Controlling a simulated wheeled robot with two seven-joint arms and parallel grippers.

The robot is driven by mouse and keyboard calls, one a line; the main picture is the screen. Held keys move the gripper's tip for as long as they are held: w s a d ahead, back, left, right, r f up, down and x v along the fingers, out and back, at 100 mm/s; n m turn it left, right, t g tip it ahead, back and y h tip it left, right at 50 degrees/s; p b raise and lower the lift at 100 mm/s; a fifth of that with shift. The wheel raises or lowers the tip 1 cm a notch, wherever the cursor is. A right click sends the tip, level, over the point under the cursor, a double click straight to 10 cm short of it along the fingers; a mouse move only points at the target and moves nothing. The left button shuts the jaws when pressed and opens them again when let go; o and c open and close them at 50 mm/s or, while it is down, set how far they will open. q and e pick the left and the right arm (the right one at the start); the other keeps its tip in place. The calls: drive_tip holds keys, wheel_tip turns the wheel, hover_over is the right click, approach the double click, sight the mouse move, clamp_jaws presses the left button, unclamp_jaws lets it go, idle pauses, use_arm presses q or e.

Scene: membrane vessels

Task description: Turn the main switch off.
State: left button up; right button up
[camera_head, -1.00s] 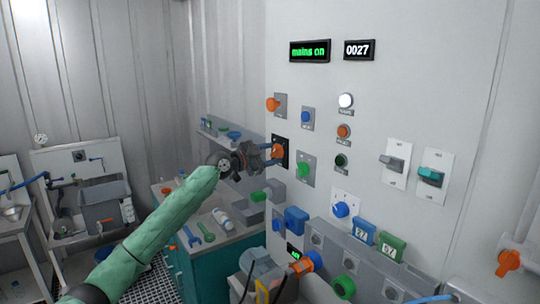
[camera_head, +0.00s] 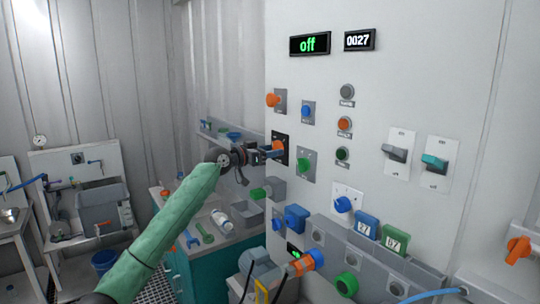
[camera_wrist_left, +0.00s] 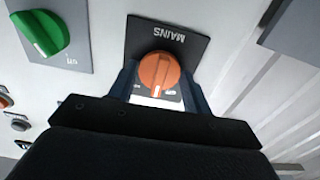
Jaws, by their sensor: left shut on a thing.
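The main switch is an orange rotary knob (camera_wrist_left: 158,72) on a black plate marked MAINS (camera_wrist_left: 160,42) in the left wrist view. In the head view its orange knob (camera_head: 277,147) sits on the white panel, partly hidden by my gripper. My left gripper (camera_head: 268,151) is at the knob, with one finger on each side, shut on it. In the wrist view its fingers (camera_wrist_left: 160,84) flank the knob. My right gripper is not in view.
A green knob (camera_head: 303,165), a blue knob (camera_head: 306,112) and another orange knob (camera_head: 272,100) sit close by on the panel. Two lever switches (camera_head: 397,154) are farther right. A bench with wrenches (camera_head: 203,233) stands below my left arm.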

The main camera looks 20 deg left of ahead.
use_arm(q)
drive_tip(key=n+p, duration=0.1)
drive_tip(key=n, duration=0.7)
drive_tip(key=shift+r, duration=0.15)
drive_tip(key=o, duration=0.8)
drive_tip(key=shift+o, duration=0.8)
drive_tip(key=b+v, duration=0.3)
drive_tip(key=v, duration=0.4)
drive_tip(key=shift+s+a+b, duration=0.25)
drive_tip(key=shift+s+b, duration=0.05)
drive_tip(key=shift+s, duration=0.05)
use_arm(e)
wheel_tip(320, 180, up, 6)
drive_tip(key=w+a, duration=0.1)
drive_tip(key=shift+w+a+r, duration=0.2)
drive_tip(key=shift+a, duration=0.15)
